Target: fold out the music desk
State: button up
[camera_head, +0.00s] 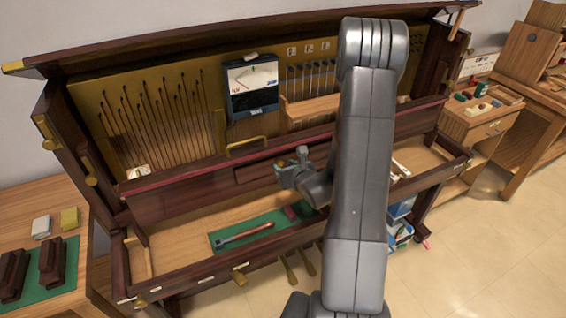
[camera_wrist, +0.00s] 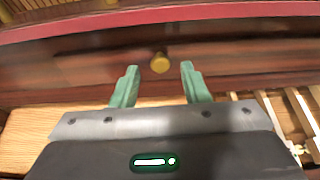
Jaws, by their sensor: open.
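The piano's folded music desk appears to be the dark wooden panel (camera_head: 254,172) set in the front board under the red-edged rail; it also fills the middle of the wrist view (camera_wrist: 70,65). A small round brass knob (camera_wrist: 160,62) sticks out of this panel. My gripper (camera_head: 301,154) is in front of the panel, its green fingers open and empty. In the wrist view my gripper (camera_wrist: 159,68) has the knob centred in the gap between its fingertips; I cannot tell whether the tips reach around it. My arm hides the panel's right part in the head view.
A brass handle (camera_head: 247,147) rises from the rail, near a meter (camera_head: 252,85). Below, a green mat (camera_head: 222,246) with a wood-handled tool lies in the open key bed. White key pieces (camera_wrist: 292,118) lie at the right. The raised lid (camera_head: 190,47) spans the top.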

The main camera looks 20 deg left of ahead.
jog(key=shift+x, duration=1.25)
jog(key=shift+c, duration=0.4)
grip_shut()
jog(key=shift+d+f, duration=0.1)
